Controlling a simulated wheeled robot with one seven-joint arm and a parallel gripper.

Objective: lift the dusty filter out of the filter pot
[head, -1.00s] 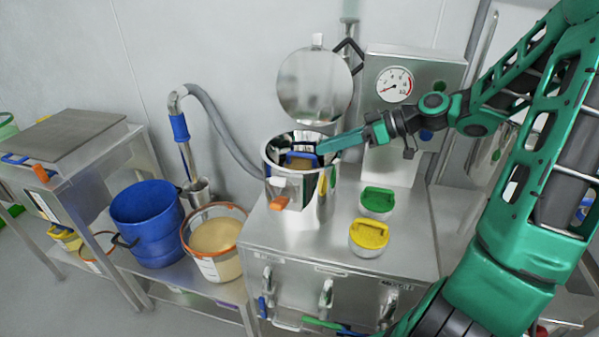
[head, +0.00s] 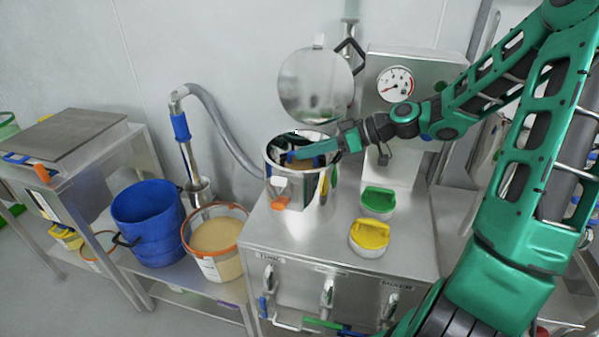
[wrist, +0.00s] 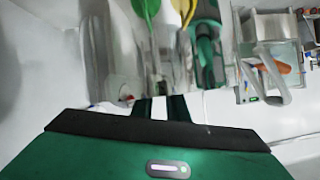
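The filter pot (head: 318,205) is a shiny steel pot with its top open, on the steel cabinet. Inside it, the dusty filter (head: 305,163) shows as a tan patch with a blue part beside it, partly hidden by my fingers and the rim. My gripper (head: 298,154) reaches in from the right, with its green fingers over the pot's mouth, close above the filter. In the wrist view, the gripper's two dark fingers (wrist: 159,106) stand apart with a pale gap between them. Whether they touch the filter is not clear.
A round steel lid (head: 315,85) stands raised behind the pot. Green (head: 378,200) and yellow (head: 369,236) capped jars stand to its right, before a gauge housing (head: 395,84). A blue bucket (head: 148,225) and a powder tub (head: 216,240) are on the left.

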